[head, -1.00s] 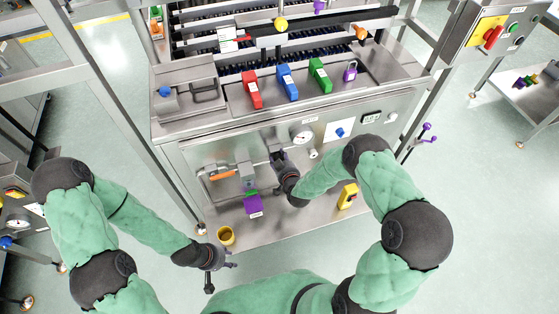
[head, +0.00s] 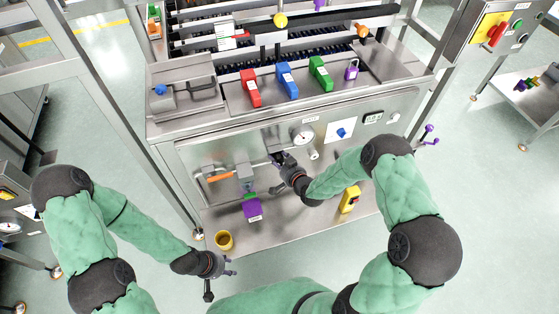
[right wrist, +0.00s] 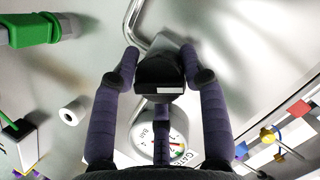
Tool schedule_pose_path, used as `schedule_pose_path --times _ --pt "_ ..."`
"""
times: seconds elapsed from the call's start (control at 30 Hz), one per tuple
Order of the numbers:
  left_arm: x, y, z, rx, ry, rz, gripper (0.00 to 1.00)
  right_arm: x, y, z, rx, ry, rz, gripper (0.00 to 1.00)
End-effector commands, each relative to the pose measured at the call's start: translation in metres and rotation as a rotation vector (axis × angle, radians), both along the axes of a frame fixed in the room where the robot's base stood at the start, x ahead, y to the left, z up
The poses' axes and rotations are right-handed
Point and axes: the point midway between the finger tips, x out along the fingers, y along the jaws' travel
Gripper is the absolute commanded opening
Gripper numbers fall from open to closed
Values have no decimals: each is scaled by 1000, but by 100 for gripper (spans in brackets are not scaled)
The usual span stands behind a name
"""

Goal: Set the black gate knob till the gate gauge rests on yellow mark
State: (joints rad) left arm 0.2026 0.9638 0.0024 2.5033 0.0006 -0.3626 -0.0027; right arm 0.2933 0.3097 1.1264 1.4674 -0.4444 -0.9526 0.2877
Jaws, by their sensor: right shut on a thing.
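The black gate knob (right wrist: 160,72) is on the front panel, between the fingers of my right gripper (right wrist: 159,58). My right gripper (head: 279,160) is shut on it, with one finger on each side. In the head view the gripper mostly hides the knob. The round white gate gauge (head: 303,135) is on the panel just up and right of the gripper. In the right wrist view the gauge (right wrist: 179,128) is partly covered by the gripper; coloured marks show, but I cannot tell where its needle rests. My left gripper (head: 229,266) is open and empty, low and left, away from the panel.
A yellow cup (head: 224,240), a purple block (head: 253,208) and a yellow device (head: 349,199) are on the lower shelf. An orange handle (head: 220,178) is left of the knob. Red (head: 250,88), blue (head: 286,82) and green (head: 320,75) handles stand on top.

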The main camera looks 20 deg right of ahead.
Motion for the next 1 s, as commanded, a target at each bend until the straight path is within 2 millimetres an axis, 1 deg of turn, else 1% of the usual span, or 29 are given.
schedule_pose_path --times 0.03,0.3,0.33,0.4,0.77,0.87,1.0 --pt "0 0 0 0 0 0 40 -2 5 0 1 1 13 11" --pt "0 0 0 0 0 0 40 -1 5 0 0 -1 13 11" --pt "0 0 0 0 0 0 40 -1 5 0 0 -1 13 47" --pt "0 0 0 0 0 0 40 -1 5 0 0 -1 12 64" --pt "0 0 0 0 0 0 40 -1 1 1 -1 -2 5 64" --pt "0 0 0 0 0 0 40 -7 -1 4 -2 -2 3 64" --pt "0 0 0 0 0 0 40 -24 -5 10 -2 -2 3 64"
